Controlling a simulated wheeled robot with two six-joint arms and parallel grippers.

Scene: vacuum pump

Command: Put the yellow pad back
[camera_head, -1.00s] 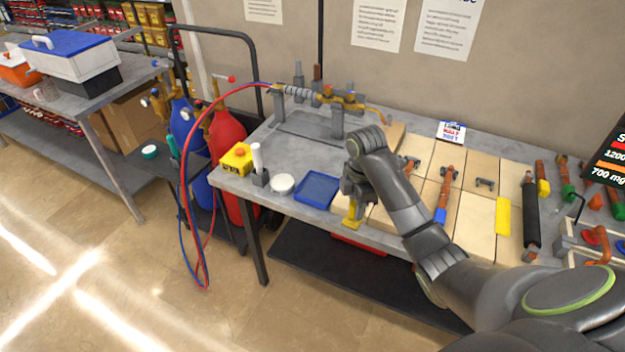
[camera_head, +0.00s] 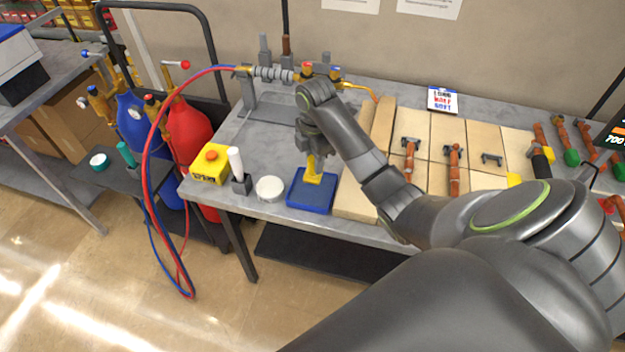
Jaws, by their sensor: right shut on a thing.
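My right gripper (camera_head: 311,150) is shut on the yellow pad (camera_head: 313,171), a yellow piece with a wider foot at its lower end. The gripper points down and holds the pad upright over the blue tray (camera_head: 308,203), within its outline. I cannot tell whether the pad's foot touches the tray floor. The tray lies near the front edge of the grey workbench (camera_head: 258,150). My left gripper is not in view.
A white round dish (camera_head: 270,188), a white-tipped stick in a dark holder (camera_head: 239,176) and a yellow box with a red button (camera_head: 210,163) stand left of the tray. Beige blocks (camera_head: 352,200) lie to its right. Red and blue hoses (camera_head: 150,170) hang at the left.

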